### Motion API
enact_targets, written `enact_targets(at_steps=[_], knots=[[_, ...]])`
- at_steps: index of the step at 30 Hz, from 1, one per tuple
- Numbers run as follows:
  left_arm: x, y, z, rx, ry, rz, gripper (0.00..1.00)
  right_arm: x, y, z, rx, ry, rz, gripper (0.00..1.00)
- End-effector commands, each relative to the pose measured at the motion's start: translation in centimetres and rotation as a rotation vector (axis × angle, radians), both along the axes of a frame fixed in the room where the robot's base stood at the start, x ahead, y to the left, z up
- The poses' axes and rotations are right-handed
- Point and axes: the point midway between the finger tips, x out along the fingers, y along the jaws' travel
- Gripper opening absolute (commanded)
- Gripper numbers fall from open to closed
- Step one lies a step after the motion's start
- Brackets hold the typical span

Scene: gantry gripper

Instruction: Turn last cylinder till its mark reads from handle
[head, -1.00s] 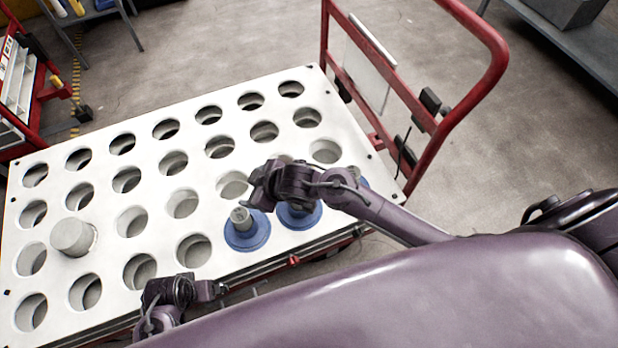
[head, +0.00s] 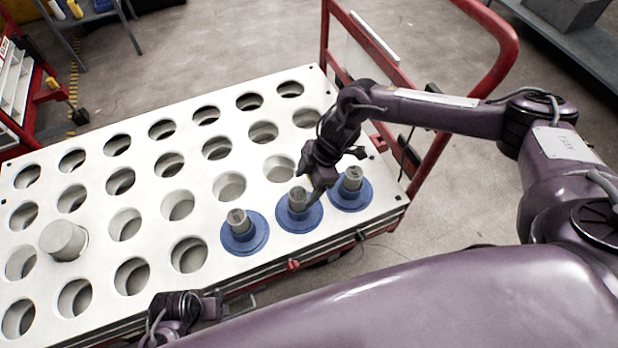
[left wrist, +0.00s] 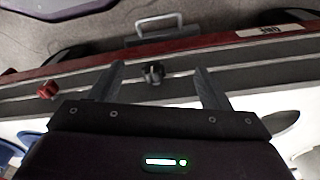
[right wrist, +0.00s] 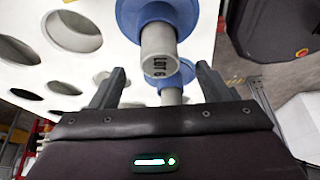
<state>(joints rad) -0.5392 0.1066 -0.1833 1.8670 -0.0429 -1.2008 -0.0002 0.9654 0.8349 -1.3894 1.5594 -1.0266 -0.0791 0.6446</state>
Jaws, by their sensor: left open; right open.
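Three grey cylinders on blue round flanges stand in the front row of the white perforated board (head: 145,205): a left one (head: 238,222), a middle one (head: 298,199) and the last one (head: 352,179) at the right end. The red cart handle (head: 505,70) rises beyond the right end. My right gripper (head: 335,175) is open and empty above the middle and last cylinders. In the right wrist view a grey cylinder (right wrist: 158,48) shows between the open fingers, its dark lettering tilted. My left gripper (head: 215,305) is open and empty by the cart's front edge.
A larger plain grey cylinder (head: 63,240) stands at the board's left. Most other holes are empty. In the left wrist view, a dark knob (left wrist: 153,73) and a red knob (left wrist: 48,90) sit on the cart's edge. Grey shelving (head: 585,45) stands at the back right.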

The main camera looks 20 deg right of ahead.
Motion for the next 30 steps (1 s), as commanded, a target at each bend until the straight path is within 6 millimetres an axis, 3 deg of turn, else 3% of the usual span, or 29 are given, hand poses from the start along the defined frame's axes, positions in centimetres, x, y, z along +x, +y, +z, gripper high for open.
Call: enact_targets(at_steps=[3, 9, 21, 30], knots=[[0.0, -0.2, 1.2, -0.001, 0.0, -0.006, 0.71, 0.0, 0.9, -2.0, 0.001, 0.0, 0.001, 0.71], [-0.1, -0.3, 3.1, -0.001, 0.007, -0.013, 0.71, 0.2, 1.8, -4.3, 0.001, -0.001, 0.001, 0.71], [-0.2, -0.4, 3.9, 0.0, 0.01, -0.017, 0.71, 0.2, 2.2, -5.1, 0.002, -0.004, 0.001, 0.71], [-0.1, -0.4, 3.9, 0.0, 0.009, -0.016, 0.71, 0.2, 2.2, -5.0, 0.001, -0.004, 0.001, 0.34]])
